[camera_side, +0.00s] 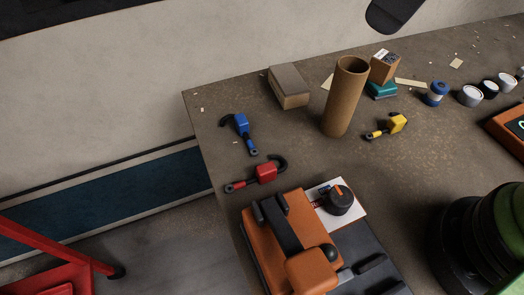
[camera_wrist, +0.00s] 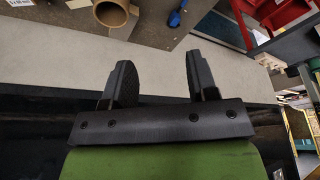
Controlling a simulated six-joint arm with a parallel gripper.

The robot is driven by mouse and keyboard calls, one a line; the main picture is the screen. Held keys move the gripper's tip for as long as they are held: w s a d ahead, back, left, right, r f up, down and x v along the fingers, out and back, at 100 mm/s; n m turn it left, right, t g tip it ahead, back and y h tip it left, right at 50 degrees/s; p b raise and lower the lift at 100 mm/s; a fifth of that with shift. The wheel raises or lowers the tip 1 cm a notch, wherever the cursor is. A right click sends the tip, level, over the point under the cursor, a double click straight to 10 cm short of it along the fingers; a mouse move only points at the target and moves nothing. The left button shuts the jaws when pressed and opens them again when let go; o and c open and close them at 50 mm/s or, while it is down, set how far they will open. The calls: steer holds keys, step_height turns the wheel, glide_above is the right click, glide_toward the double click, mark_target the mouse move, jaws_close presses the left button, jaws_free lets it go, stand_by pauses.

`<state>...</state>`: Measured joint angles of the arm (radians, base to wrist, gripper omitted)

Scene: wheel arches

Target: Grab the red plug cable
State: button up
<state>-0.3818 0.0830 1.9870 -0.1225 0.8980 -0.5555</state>
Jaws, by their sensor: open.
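The red plug cable (camera_side: 265,173) lies on the brown table near its left edge in the side view, with a short black lead curling from it. It is apart from the blue plug cable (camera_side: 241,122) above it and the yellow plug cable (camera_side: 396,122) to the right. My gripper (camera_wrist: 158,66) shows in the wrist view with its two black fingers spread and nothing between them. The red plug cable cannot be made out in the wrist view. The blue plug (camera_wrist: 175,18) shows there at the top. I cannot make out my gripper's fingers in the side view.
An orange and black machine (camera_side: 290,240) stands just below the red plug. A cardboard tube (camera_side: 345,98) stands upright, with a box (camera_side: 289,87) left of it. Several small jars (camera_side: 470,95) stand at right. The table between the plugs is mostly clear.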

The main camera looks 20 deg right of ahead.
steer(key=w+a+f+n+g+h, duration=0.1)
steer(key=w+a+f+n+g, duration=0.15)
steer(key=a+f+n, duration=0.55)
steer(key=n+h, duration=0.1)
steer(key=n, duration=0.2)
glide_toward(273, 165)
steer(key=shift+w+a+f, duration=0.1)
steer(key=shift+a+f, duration=0.15)
steer(key=shift+a, duration=0.1)
step_height(273, 165, down, 4)
steer(key=shift+r, duration=0.2)
steer(key=shift+d+f, duration=0.15)
steer(key=shift+f, duration=1.4)
steer(key=shift+d+f, duration=0.1)
steer(key=shift+f, duration=1.5)
jaws_close()
